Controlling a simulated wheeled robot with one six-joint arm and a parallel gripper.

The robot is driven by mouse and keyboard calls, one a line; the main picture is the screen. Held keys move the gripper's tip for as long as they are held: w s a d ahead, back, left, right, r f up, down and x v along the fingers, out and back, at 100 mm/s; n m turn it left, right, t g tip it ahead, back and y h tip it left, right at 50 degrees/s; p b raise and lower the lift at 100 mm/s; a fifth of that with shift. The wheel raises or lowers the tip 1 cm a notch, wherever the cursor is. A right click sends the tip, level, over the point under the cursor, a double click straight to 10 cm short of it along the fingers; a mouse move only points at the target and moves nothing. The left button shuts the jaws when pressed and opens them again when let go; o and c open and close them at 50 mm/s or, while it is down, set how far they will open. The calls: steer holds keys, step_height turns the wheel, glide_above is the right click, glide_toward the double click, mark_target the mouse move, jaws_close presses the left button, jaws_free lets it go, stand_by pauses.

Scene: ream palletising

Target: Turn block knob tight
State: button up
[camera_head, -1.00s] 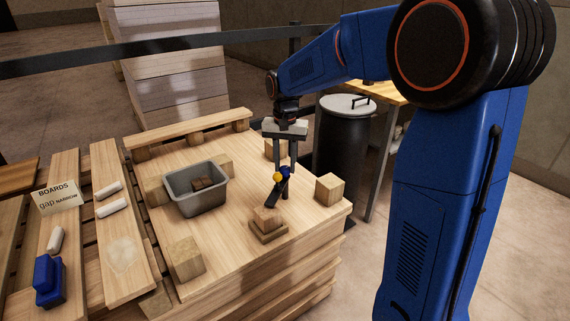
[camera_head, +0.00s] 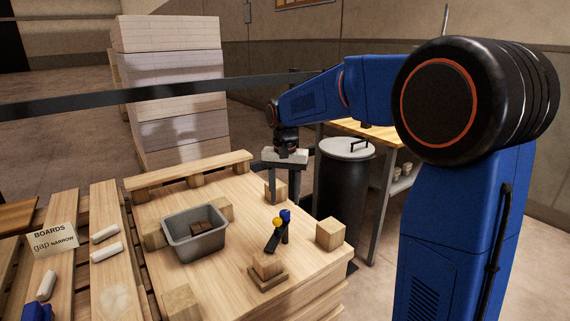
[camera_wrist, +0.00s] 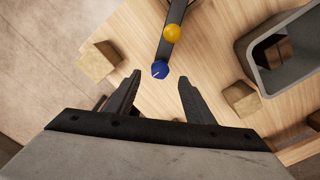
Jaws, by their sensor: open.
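A blue knob (camera_head: 285,214) sits at the top of a dark fixture (camera_head: 274,244) on the wooden pallet top, beside a yellow knob (camera_head: 277,221). In the wrist view the blue knob (camera_wrist: 160,69) is at the end of a dark bar, with the yellow knob (camera_wrist: 172,33) farther along it. My gripper (camera_wrist: 160,76) is open and empty. Its fingers point down above the blue knob, one on each side of it in the wrist view. In the head view my gripper (camera_head: 283,201) ends just above the knob, apart from it.
A small wooden block on a base (camera_head: 267,272) stands in front of the fixture. A grey bin (camera_head: 194,240) with brown pieces is to the left. Wooden blocks (camera_head: 331,233) stand near the pallet edges. A black barrel (camera_head: 341,190) stands behind.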

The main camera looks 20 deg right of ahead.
mark_target(286, 213)
step_height(286, 213, up, 13)
steer(key=shift+f, duration=0.2)
stand_by(0.4)
steer(key=s+d+f+n+t, duration=0.1)
steer(key=s+d+f, duration=0.1)
steer(key=s, duration=0.7)
steer(key=s+d+f+n+t, duration=0.1)
steer(key=s+d+f+n, duration=0.1)
steer(key=s, duration=0.7)
steer(key=s+d+f+n+t, duration=0.2)
steer(key=s+f, duration=0.9)
steer(key=s, duration=0.4)
steer(key=shift+s+f+n+t, duration=0.25)
steer(key=shift+f+n+t, duration=0.05)
steer(key=shift+t, duration=0.1)
